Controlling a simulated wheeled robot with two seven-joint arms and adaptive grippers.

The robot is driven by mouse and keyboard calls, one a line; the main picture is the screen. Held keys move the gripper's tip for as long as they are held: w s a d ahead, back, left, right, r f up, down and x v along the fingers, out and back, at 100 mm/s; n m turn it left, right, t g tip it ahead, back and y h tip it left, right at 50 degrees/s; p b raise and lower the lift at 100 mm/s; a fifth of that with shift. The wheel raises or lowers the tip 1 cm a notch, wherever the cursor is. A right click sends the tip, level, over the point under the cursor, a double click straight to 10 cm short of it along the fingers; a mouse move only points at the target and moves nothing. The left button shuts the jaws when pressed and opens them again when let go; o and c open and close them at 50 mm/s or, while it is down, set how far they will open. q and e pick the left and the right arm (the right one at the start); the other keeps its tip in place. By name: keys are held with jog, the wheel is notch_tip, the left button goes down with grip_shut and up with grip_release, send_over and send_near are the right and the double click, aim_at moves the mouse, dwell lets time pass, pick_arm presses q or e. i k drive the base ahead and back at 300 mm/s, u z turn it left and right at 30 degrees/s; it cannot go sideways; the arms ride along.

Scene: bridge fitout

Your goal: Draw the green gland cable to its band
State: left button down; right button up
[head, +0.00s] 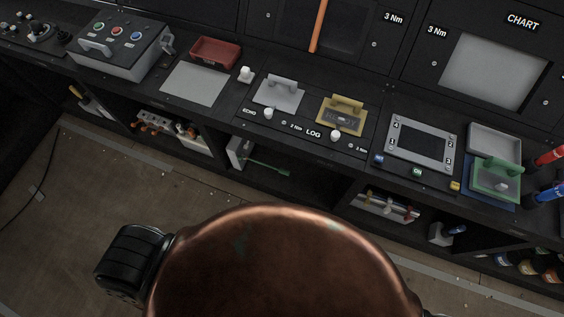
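A thin green cable (266,168) shows in the head view, in an open bay under the console. It runs right from a pale grey block (240,153) and ends in a small wider green piece (284,172). I take it for the green gland cable. No band on it can be made out at this size. Neither of my grippers is in view, and nothing is seen touching the cable.
The console top above carries a red tray (215,52), a grey button box (122,46), a grey handled plate (279,94), a yellow handled plate (341,114) and a green handled tray (495,179). Console dividers flank the bay. Floor (120,190) is open at left.

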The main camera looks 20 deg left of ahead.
aim_at(284, 172)
jog(key=z, duration=0.25)
jog(key=k, duration=1.25)
jog(key=u, duration=0.6)
